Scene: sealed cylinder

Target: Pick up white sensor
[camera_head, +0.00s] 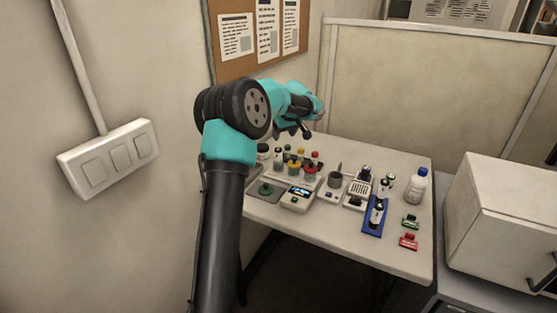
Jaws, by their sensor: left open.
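My left arm reaches in over the table (400,255) from the left. Its gripper (305,131) hangs above the back left part of the table, open, apart from the items below it. Several small white devices stand on the table, and I cannot tell for sure which is the white sensor. One is a white box with a grille (359,189) right of the middle. Another is a white unit with a lit display (297,198) at the front left. My arm may hide things at the table's left edge. My right gripper is not in view.
Small bottles with red, yellow and green caps crowd the left side. A blue tray (374,219), a white bottle (416,188) and green (411,222) and red (409,242) clips are at right. A white cabinet (505,222) stands beside the table.

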